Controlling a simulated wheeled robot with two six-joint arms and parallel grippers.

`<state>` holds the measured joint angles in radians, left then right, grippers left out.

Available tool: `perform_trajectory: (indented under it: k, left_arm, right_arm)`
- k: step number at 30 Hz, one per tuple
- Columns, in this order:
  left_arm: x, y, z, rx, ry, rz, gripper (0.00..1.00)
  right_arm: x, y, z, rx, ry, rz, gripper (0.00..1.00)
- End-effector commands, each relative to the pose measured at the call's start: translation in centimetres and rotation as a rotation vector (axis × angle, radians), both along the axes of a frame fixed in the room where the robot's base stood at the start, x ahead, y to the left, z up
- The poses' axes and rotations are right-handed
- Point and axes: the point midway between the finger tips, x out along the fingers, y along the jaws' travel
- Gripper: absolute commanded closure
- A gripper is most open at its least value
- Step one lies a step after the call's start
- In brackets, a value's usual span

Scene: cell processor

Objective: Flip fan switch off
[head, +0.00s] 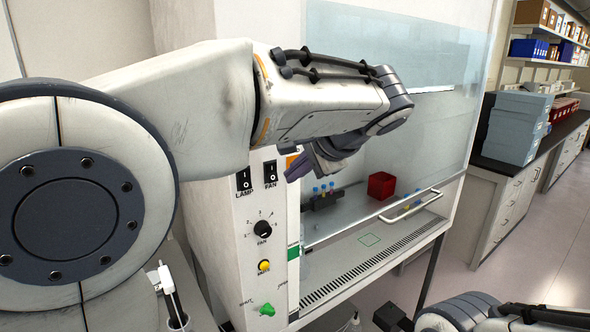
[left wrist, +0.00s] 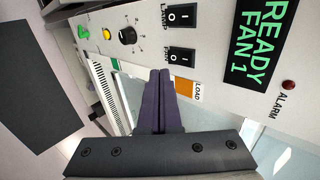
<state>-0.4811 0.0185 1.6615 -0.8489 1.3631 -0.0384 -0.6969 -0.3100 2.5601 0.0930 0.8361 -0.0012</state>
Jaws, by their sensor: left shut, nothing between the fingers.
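The fan switch (head: 270,173) is a black rocker with I and O marks on the white control panel, right of the lamp switch (head: 243,179). In the left wrist view the fan switch (left wrist: 180,55) lies just beyond my fingertips, slightly to the right, with the lamp switch (left wrist: 181,16) above it. I cannot tell which side of the rocker is pressed. My left gripper (head: 294,172) is shut and empty, in front of the panel's upper right. Its closed fingers (left wrist: 160,78) appear apart from the switch. My right arm shows only partly at the bottom right.
A display (left wrist: 259,40) reads READY FAN 1. An orange load button (left wrist: 185,88), a fan knob (head: 263,229), a yellow button (head: 264,266) and a green knob (head: 267,310) share the panel. The cabinet's glass sash (head: 420,110) is right of the gripper.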

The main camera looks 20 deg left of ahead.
Motion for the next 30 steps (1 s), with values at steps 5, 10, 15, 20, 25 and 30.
perform_trajectory:
  k: [5, 10, 15, 20, 25, 30]
  left_arm:
    - [1.7, 2.3, -1.3, 0.001, 0.003, 0.004, 1.00]
    - [2.8, 3.7, -2.0, 0.000, 0.002, 0.001, 1.00]
    - [3.2, 4.1, -2.4, -0.001, 0.001, 0.000, 1.00]
    - [3.2, 4.1, -2.4, -0.001, 0.000, -0.001, 1.00]
    - [3.2, 4.1, -2.5, 0.001, -0.002, -0.001, 1.00]
    - [3.4, 4.3, -3.0, 0.033, -0.029, -0.002, 1.00]
  right_arm:
    - [0.0, 0.0, 1.7, 0.000, 0.000, 0.002, 0.28]
    - [0.0, 0.0, 2.5, 0.000, 0.000, 0.004, 0.28]
    - [0.0, 0.0, 2.7, 0.000, 0.000, 0.005, 0.28]
    - [0.0, 0.0, 2.6, 0.000, 0.000, 0.005, 0.28]
    - [0.0, 0.0, 2.4, 0.000, 0.000, 0.004, 0.28]
    - [0.0, 0.0, 0.7, -0.001, 0.001, 0.002, 0.28]
